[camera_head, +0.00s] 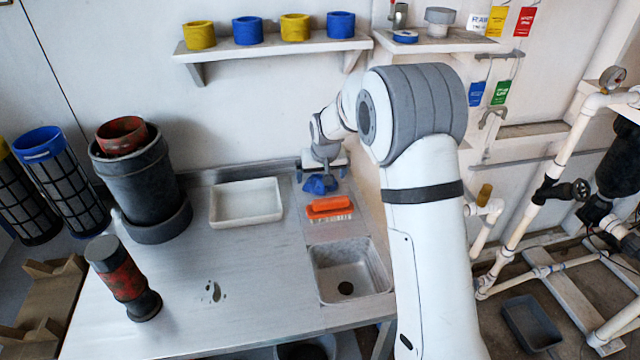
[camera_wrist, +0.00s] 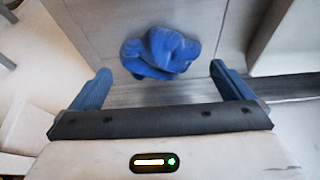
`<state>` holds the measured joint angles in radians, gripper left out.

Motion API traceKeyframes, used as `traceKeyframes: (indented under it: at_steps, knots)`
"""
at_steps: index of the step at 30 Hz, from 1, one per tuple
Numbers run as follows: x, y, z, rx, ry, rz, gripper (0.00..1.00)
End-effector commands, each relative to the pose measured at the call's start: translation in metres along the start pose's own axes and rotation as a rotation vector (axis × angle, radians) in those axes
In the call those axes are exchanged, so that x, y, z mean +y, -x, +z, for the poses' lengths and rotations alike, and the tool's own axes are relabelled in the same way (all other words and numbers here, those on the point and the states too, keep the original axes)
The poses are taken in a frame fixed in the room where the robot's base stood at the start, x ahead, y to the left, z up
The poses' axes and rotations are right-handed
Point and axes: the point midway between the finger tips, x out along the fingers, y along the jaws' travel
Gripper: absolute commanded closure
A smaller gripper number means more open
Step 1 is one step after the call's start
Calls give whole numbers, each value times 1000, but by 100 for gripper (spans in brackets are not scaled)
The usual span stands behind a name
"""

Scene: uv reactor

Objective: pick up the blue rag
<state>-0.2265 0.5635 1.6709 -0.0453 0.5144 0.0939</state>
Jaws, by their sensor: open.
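The blue rag (camera_head: 320,185) lies crumpled on the counter, behind the orange brush and near the back wall. In the wrist view the rag (camera_wrist: 160,52) is a bunched blue heap just beyond the fingertips, roughly centred between them. My gripper (camera_wrist: 160,80) is open, with its two blue fingers apart on either side and nothing between them. In the head view my gripper (camera_head: 322,172) is over the rag and partly covers it. I cannot tell whether the fingers touch it.
An orange brush (camera_head: 330,207) lies just in front of the rag, with a sink (camera_head: 380,268) before it. A white tray (camera_head: 217,208) is to the left. A shelf with blue and yellow rings (camera_head: 341,24) hangs above. The counter's middle is mostly clear.

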Motion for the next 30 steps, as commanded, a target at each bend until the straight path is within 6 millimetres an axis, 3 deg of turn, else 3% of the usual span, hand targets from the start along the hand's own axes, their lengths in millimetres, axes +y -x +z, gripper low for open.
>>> traceKeyframes:
  at_steps: [6,16,30]
  knots:
    - [2,-33,1,-3,0,0,0]
    - [2,-39,0,0,-1,0,1]
    - [3,-39,0,0,-2,1,39]
